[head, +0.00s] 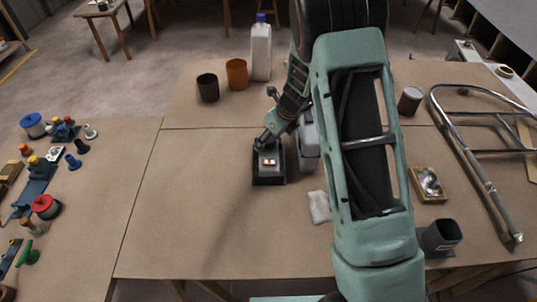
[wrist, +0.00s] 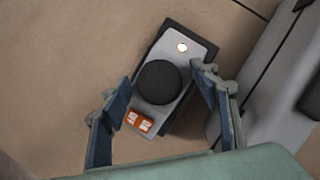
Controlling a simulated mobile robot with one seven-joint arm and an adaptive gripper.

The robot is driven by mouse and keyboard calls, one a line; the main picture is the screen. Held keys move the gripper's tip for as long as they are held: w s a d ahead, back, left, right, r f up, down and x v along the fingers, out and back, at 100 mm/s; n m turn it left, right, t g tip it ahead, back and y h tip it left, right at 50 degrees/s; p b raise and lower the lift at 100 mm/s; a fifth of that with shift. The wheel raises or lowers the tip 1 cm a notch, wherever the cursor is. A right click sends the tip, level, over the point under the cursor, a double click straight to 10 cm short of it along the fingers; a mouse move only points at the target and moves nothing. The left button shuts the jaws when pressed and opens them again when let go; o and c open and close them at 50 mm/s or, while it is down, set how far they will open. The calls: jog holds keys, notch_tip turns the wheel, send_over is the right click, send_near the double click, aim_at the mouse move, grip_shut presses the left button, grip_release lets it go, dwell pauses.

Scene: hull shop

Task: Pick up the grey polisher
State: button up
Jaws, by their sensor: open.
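The grey polisher (head: 268,177) stands on the brown table in the middle of the head view. In the wrist view the grey polisher (wrist: 177,66) has a grey top, a dark edge, a round black knob and an orange label. My gripper (wrist: 161,80) is open, with one blue-padded finger on either side of the knob in the wrist view. I cannot tell whether the fingers touch the polisher or how high they are. In the head view my gripper (head: 268,140) is over the polisher's far part and partly hides it.
A grey case (head: 308,145) stands close to the polisher's right. A white cloth (head: 319,207) lies nearer. A black cup (head: 208,87), orange cup (head: 237,74) and white bottle (head: 261,50) stand behind. The table left of the polisher is clear.

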jog(key=shift+c, duration=0.2)
jog(key=shift+s, duration=0.1)
grip_shut()
jog(key=shift+r, duration=0.15)
jog(key=shift+r, duration=0.2)
notch_tip(320, 180, up, 3)
jog(key=s+r, duration=0.9)
jog(key=s, duration=0.4)
jog(key=shift+s+r, duration=0.25)
jog(key=shift+s, duration=0.1)
